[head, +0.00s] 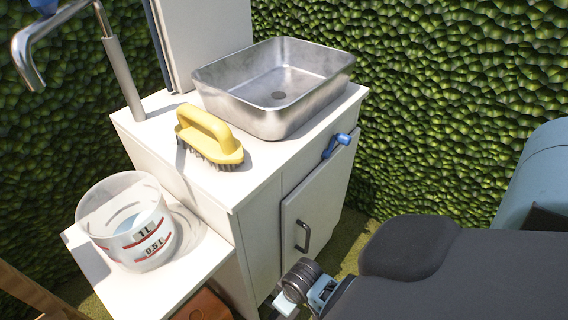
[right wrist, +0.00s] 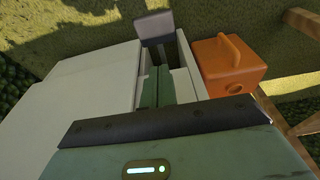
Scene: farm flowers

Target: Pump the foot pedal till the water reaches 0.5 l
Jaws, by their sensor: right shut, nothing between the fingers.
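A translucent measuring bucket (head: 127,220) with red bands marked 1L and 0.5L stands upright on a low white shelf at the left of the head view. Bluish patches show inside it, but I cannot tell the water level. A bent metal spout (head: 30,62) is above and to its left. A grey plate (right wrist: 154,27), possibly the foot pedal, is just beyond my right fingertips in the right wrist view. My right gripper (right wrist: 157,70) is shut and empty, low by the cabinet front. I cannot tell whether it touches the plate. My left gripper is not in view.
A steel sink (head: 300,113) and a yellow brush (head: 210,138) sit on the white cabinet (head: 268,255). A blue tap handle (head: 337,144) is on its front. An orange-brown box (right wrist: 232,68) is right of my right fingers in the wrist view. A green hedge (head: 440,90) stands behind.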

